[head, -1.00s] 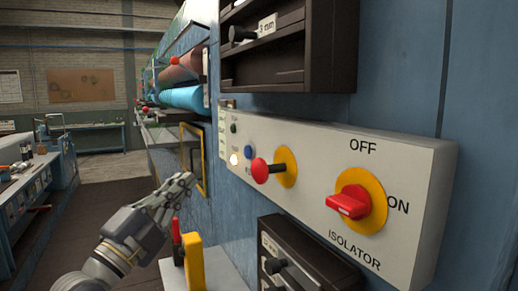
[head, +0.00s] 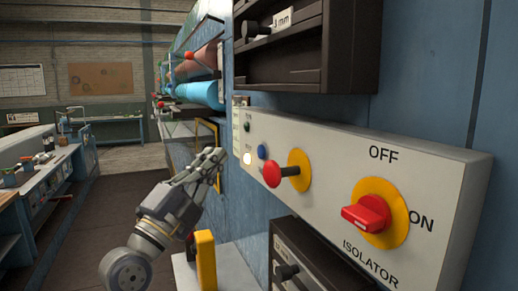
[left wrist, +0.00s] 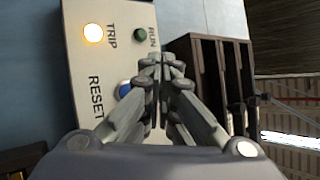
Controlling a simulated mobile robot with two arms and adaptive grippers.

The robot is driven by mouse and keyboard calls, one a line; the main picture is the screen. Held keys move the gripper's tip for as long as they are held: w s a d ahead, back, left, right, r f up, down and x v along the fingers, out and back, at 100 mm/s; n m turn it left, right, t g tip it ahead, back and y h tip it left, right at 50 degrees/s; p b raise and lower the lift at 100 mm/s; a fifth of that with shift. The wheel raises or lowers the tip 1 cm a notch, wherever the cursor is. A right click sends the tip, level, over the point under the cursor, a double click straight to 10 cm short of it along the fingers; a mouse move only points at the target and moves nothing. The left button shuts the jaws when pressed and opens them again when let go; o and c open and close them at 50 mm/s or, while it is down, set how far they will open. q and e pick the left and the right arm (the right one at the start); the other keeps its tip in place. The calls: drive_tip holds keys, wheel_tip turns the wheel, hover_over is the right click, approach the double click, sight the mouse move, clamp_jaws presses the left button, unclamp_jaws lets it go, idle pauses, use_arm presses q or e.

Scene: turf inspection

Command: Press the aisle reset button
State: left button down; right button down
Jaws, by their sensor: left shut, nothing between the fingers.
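The blue reset button (head: 262,151) sits on the pale control panel (head: 330,165) on the blue wall. In the left wrist view the blue button (left wrist: 125,90) shows beside the word RESET, partly hidden by my fingers. The TRIP lamp (head: 247,159) glows, and it also shows lit in the left wrist view (left wrist: 93,33). The green RUN lamp (left wrist: 140,34) looks dark. My left gripper (head: 217,157) is shut and empty, left of the blue button, with its fingertips pointing towards the panel. It also shows in the left wrist view (left wrist: 158,64). I cannot tell any contact. My right gripper is out of view.
A red mushroom button (head: 271,174) on a yellow disc and a red isolator switch (head: 367,214) stick out of the panel to the right. A dark rack (head: 305,55) hangs above. A yellow handle (head: 206,260) stands below. The aisle floor at left is open.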

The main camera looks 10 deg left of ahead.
sight(262, 152)
use_arm(q)
drive_tip(key=w+d, duration=0.1)
drive_tip(key=d, duration=0.1)
drive_tip(key=w+d, duration=0.2)
drive_tip(key=shift+d, duration=0.15)
idle(0.6)
drive_tip(key=shift+d, duration=0.15)
idle(0.7)
drive_tip(key=shift+w+d, duration=0.2)
drive_tip(key=shift+d, duration=0.05)
idle(0.3)
